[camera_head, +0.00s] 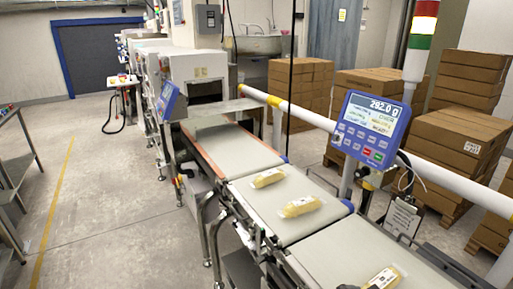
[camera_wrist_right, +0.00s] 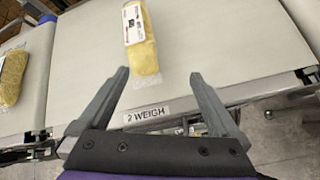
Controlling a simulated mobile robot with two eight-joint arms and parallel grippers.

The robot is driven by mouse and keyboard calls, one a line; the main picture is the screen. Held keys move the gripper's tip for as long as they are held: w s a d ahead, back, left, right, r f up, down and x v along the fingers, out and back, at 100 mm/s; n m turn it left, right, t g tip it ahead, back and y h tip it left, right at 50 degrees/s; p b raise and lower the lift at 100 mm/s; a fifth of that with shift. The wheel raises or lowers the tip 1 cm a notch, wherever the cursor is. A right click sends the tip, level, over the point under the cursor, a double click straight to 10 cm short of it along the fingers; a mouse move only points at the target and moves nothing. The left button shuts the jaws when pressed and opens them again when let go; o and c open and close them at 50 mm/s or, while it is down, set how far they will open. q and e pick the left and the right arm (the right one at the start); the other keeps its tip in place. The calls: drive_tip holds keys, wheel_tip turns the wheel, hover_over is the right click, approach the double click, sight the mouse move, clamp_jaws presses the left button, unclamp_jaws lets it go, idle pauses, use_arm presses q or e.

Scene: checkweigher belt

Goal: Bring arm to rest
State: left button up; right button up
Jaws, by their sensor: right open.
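My right gripper (camera_wrist_right: 159,73) is open and empty in the right wrist view, its two grey fingers spread above the near edge of the belt marked "2 WEIGH" (camera_wrist_right: 147,114). A yellow pack with a white label (camera_wrist_right: 142,45) lies on that belt just beyond the fingertips, apart from both fingers. Another yellow pack (camera_wrist_right: 12,77) lies at the left edge.
The conveyor (camera_head: 232,149) carries yellow packs, including one (camera_head: 267,178) mid-belt, one (camera_head: 301,206) nearer, and one (camera_head: 383,279) at the bottom edge. A white rail (camera_head: 310,117) runs alongside. Stacked cartons (camera_head: 462,140) stand right; floor (camera_head: 105,180) is open left.

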use_arm(q)
wheel_tip(320, 180, up, 6)
drive_tip(key=w+p, duration=0.1)
drive_tip(key=p, duration=0.3)
drive_tip(key=shift+w+p, duration=0.2)
drive_tip(key=shift+p, duration=0.1)
use_arm(e)
drive_tip(key=s+a+m+y, duration=0.8)
drive_tip(key=s+m, duration=0.3)
drive_tip(key=m, duration=0.8)
drive_tip(key=shift+s+a+f+t+y, duration=0.25)
drive_tip(key=shift+a+f+y, duration=0.2)
drive_tip(key=shift+a, duration=0.4)
use_arm(q)
drive_tip(key=shift+r, duration=0.1)
idle(0.6)
